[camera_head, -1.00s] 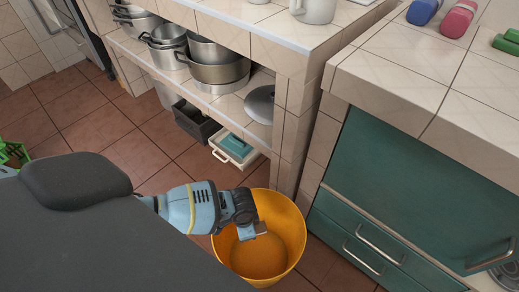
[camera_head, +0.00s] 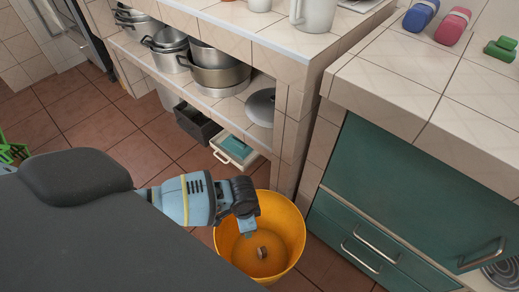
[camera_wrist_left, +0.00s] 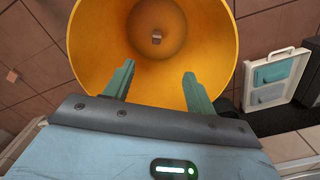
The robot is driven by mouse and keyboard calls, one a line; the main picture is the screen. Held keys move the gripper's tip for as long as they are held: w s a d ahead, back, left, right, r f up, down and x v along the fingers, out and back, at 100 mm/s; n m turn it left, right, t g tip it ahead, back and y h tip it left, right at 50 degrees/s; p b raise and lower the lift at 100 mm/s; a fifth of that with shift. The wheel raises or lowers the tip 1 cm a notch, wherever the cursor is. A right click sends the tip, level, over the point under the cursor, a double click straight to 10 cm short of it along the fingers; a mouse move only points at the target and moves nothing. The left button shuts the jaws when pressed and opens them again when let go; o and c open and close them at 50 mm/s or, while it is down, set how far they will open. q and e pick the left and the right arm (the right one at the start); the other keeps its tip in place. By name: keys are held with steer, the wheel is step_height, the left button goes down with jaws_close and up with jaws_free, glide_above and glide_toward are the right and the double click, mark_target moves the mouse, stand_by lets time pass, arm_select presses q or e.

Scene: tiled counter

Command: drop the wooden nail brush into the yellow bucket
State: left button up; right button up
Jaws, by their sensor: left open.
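The yellow bucket (camera_head: 291,232) stands on the floor in front of the counter's corner; its round opening fills the top of the left wrist view (camera_wrist_left: 85,40). The wooden nail brush (camera_head: 262,252) shows as a small brown piece inside the bucket, clear of my fingers. It also shows small inside the bucket in the left wrist view (camera_wrist_left: 156,38); I cannot tell whether it rests on the bottom. My left gripper (camera_head: 247,226) is over the bucket's mouth, pointing down into it. Its two fingers are apart and empty in the left wrist view (camera_wrist_left: 157,72). My right gripper is not in view.
A tiled counter with teal drawers (camera_head: 372,250) stands right of the bucket. Metal pots (camera_head: 215,70) fill a shelf behind it. A white tray (camera_head: 232,150) and a dark crate (camera_head: 197,122) sit below. The tiled floor at left is mostly clear.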

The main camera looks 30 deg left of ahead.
arm_select(q)
steer(key=shift+r, duration=0.55)
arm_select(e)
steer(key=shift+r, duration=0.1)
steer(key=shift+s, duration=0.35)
